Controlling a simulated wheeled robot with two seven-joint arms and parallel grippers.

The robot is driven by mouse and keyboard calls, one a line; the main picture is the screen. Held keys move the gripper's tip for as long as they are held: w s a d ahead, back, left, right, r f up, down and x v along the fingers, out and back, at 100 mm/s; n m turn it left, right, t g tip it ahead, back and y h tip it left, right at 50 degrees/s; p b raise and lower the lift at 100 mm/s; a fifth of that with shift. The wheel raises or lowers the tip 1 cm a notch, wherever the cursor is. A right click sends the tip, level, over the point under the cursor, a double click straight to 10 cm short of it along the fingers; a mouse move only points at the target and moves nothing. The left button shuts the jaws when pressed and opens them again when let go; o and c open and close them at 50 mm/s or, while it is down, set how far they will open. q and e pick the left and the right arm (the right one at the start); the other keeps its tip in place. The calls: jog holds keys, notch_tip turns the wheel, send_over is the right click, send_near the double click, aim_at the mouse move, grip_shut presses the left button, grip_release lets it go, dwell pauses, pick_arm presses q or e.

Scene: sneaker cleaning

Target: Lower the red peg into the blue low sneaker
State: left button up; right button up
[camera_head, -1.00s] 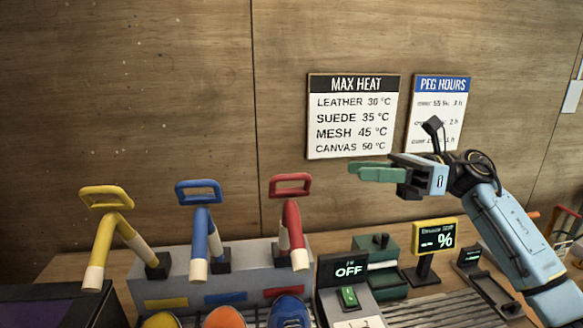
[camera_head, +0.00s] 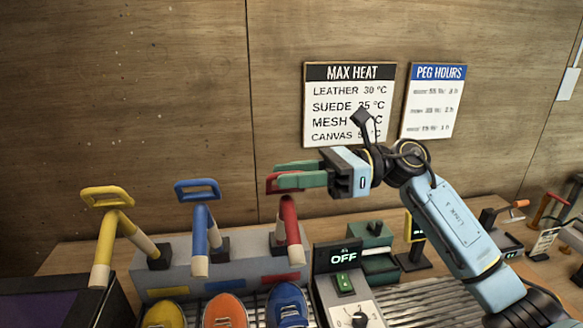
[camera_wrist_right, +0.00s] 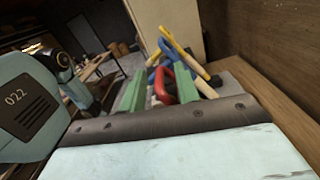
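The red peg (camera_head: 289,213) tilts out of the grey stand, its pale tip above the blue low sneaker (camera_head: 287,303). The sneaker is cut off by the bottom edge. My right gripper (camera_head: 292,174) is at the red peg's top handle, its green fingers hiding part of it. In the right wrist view the two fingers (camera_wrist_right: 160,88) are apart, with the red peg (camera_wrist_right: 166,80) showing between them. Contact with the handle cannot be told. My left gripper is in neither view.
The blue peg (camera_head: 202,232) and yellow peg (camera_head: 108,236) stand to the left, above an orange sneaker (camera_head: 225,311) and a yellow sneaker (camera_head: 164,314). A control box (camera_head: 338,258) reading OFF sits just right of the red peg. Signs hang on the wooden wall behind.

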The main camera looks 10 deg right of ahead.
jog(key=shift+a, duration=0.25)
grip_shut()
jog(key=shift+f, duration=0.1)
